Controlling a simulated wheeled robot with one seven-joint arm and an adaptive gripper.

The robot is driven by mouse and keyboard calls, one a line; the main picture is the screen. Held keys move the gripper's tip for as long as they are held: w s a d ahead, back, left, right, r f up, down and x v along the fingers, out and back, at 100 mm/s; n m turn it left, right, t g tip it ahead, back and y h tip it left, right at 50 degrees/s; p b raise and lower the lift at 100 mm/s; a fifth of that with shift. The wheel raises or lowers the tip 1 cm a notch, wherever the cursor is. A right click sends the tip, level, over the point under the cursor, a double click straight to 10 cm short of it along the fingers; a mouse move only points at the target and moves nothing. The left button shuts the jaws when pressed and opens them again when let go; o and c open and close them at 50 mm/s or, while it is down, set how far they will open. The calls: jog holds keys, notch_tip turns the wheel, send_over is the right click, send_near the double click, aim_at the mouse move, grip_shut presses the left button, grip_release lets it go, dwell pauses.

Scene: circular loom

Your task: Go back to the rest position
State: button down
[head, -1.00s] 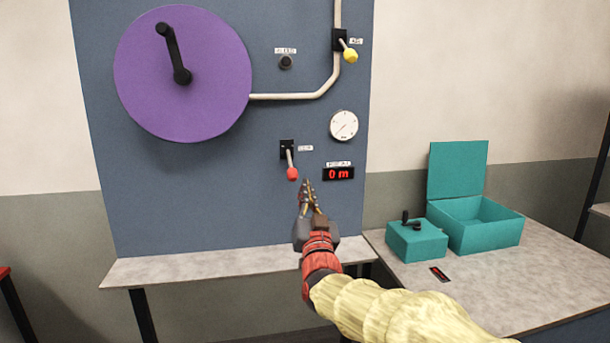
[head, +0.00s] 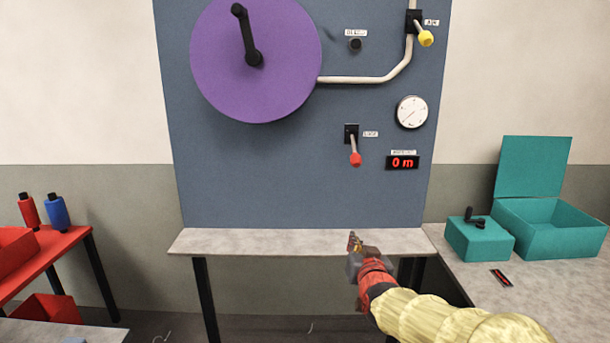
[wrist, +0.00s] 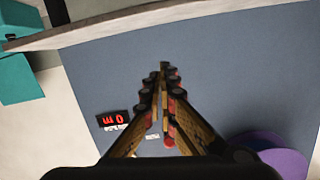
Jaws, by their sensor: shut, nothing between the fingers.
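My gripper (head: 354,238) is shut and empty, in front of the narrow shelf (head: 300,242) below the blue-grey panel (head: 270,180). It stands apart from the panel's controls. In the wrist view my gripper (wrist: 161,75) shows its fingers together, pointing toward the panel. The red-knobbed lever (head: 355,158) hangs down, above my gripper in the head view. The display (head: 403,162) reads 0 m.
A purple disc (head: 220,70) with a black crank is on the panel. A yellow-knobbed lever (head: 425,38) is at the upper right. Teal boxes (head: 550,235) stand on the right table. A red table (head: 60,252) with spools is at the left.

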jog(key=s+f+n+g, duration=0.1)
jog(key=s+f+g, duration=0.4)
jog(key=s, duration=0.6)
jog(key=s+f+n+g, duration=0.1)
jog(key=s+f+g, duration=0.4)
jog(key=s, duration=0.6)
jog(key=s+d+r, duration=0.1)
jog(key=s, duration=0.8)
jog(key=s+d+r, duration=0.2)
jog(key=s, duration=0.7)
jog(key=shift+s+d+p, duration=0.25)
jog(key=shift+p, duration=0.15)
